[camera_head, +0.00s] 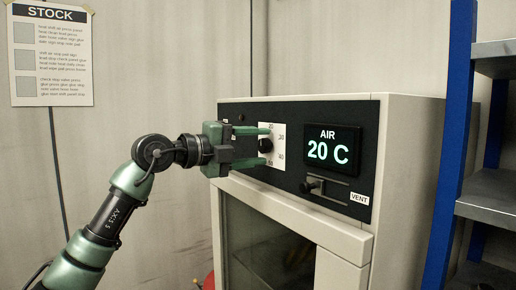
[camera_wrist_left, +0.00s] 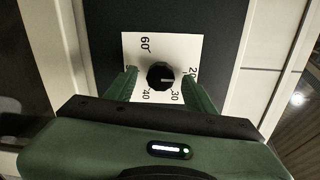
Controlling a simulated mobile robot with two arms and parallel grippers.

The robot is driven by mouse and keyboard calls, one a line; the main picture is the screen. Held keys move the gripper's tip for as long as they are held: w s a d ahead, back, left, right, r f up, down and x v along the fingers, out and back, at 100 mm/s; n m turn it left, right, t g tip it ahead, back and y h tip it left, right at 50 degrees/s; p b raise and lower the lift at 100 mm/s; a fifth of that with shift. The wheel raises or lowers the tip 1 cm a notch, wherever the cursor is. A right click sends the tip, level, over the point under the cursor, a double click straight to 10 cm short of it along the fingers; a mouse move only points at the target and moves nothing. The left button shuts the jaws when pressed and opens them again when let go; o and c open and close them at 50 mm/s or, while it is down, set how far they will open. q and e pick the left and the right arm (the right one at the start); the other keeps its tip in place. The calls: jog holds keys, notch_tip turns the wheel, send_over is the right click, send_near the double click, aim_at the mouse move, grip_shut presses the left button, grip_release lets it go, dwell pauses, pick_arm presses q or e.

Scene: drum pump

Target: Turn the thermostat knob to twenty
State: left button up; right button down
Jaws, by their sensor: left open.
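The thermostat knob (camera_head: 265,145) is a small black dial on a white scale plate (camera_head: 277,131) on the cabinet's dark front panel. It also shows in the left wrist view (camera_wrist_left: 160,76), with a light pointer mark and numbers such as 20, 30, 40 and 60 around it. The display (camera_head: 330,149) reads "AIR 20 C" in green. My left gripper (camera_head: 262,145) is open, its green fingers on either side of the knob. In the left wrist view, gaps show between the knob and the fingers (camera_wrist_left: 160,88). My right gripper is not in view.
A vent slider (camera_head: 312,186) sticks out below the display, beside the label VENT. The cabinet's glass door (camera_head: 265,245) is below the panel. A blue-post shelf rack (camera_head: 455,140) stands at the right. A STOCK sheet (camera_head: 50,55) hangs on the wall at the left.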

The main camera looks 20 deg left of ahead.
pick_arm(q)
jog(key=b+v, duration=0.2)
jog(key=v, duration=0.5)
jog(key=shift+s+a, duration=0.15)
jog(key=shift+s, duration=0.05)
